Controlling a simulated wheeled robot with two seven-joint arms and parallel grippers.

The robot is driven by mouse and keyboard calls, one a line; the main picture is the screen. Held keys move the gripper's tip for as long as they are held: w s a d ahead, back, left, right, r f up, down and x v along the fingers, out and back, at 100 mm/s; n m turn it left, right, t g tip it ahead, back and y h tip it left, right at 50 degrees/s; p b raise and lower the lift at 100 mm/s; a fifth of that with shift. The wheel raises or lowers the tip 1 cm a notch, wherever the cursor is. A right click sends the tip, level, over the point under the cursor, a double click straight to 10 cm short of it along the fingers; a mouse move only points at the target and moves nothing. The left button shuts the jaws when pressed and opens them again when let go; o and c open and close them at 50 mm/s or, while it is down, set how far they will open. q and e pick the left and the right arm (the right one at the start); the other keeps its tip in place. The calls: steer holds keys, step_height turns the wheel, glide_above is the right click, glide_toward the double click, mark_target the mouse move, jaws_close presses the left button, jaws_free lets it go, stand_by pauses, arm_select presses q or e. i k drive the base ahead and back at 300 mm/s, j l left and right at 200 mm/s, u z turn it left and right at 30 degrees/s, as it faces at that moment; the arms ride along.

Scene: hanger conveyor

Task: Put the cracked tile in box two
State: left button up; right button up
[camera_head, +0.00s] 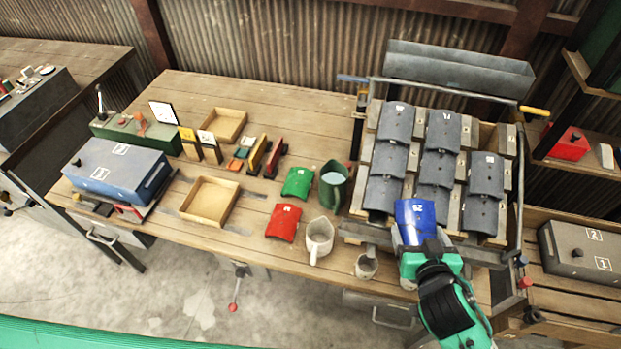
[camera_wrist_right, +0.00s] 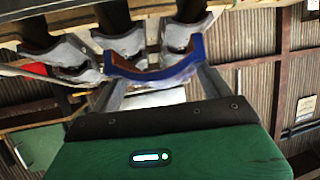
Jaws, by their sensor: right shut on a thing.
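My right gripper (camera_head: 424,243) is shut on a curved blue tile (camera_head: 416,217) with a white number, held at the front of the sloped rack. The tile also shows between the fingers in the right wrist view (camera_wrist_right: 155,73). Grey curved tiles (camera_head: 437,168) with white numbers lie in columns on the rack. A red tile (camera_head: 283,222) and a green tile (camera_head: 298,182) lie on the bench. I cannot make out a crack on any tile. A grey box (camera_head: 580,252) at the right carries labels reading 2 and 1. My left gripper is out of view.
A blue lidded box (camera_head: 118,172) stands at the left. Two shallow wooden trays (camera_head: 187,211) (camera_head: 240,115), a white jug (camera_head: 319,238), a green jug (camera_head: 333,190) and a small cup (camera_head: 366,267) are on the bench. A metal trough (camera_head: 460,72) is behind the rack.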

mark_target(212, 204)
steer(key=i+j+z, duration=0.2)
steer(key=j, duration=0.6)
steer(key=j+z, duration=0.2)
steer(key=j, duration=0.6)
steer(key=j+z, duration=0.25)
steer(key=j, duration=0.6)
steer(key=k+j+z, duration=0.2)
steer(key=j, duration=0.65)
steer(key=j+z, duration=0.2)
steer(key=j, duration=0.65)
